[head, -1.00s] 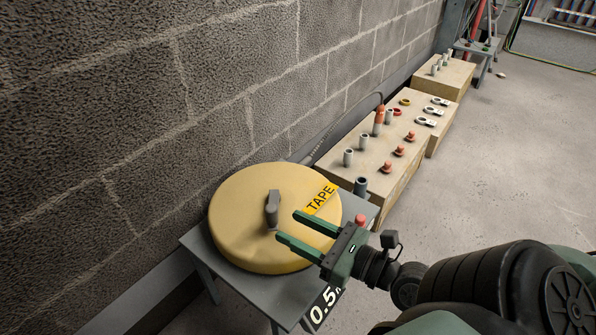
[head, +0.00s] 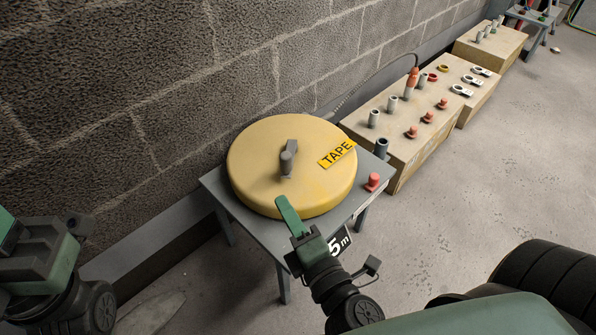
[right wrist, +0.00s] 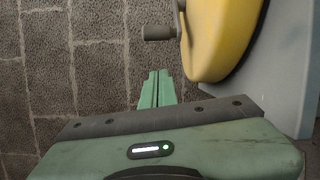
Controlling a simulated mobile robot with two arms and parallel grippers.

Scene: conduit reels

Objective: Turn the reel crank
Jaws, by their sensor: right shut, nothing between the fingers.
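The yellow reel (head: 265,185) lies flat on a small grey table (head: 225,200), with a "TAPE" label on its right side. Its grey crank (head: 289,158) stands up near the middle of the top. My right gripper (head: 284,205) is shut and empty, at the near edge of the reel and apart from the crank. In the right wrist view the shut green fingers (right wrist: 155,88) point at the wall, with the crank handle (right wrist: 158,33) beyond their tips and the yellow reel (right wrist: 213,40) to the right. My left gripper (head: 20,235) is partly in view at the left edge; its fingers are cut off.
Wooden boxes (head: 410,150) with several fittings line the block wall (head: 110,80).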

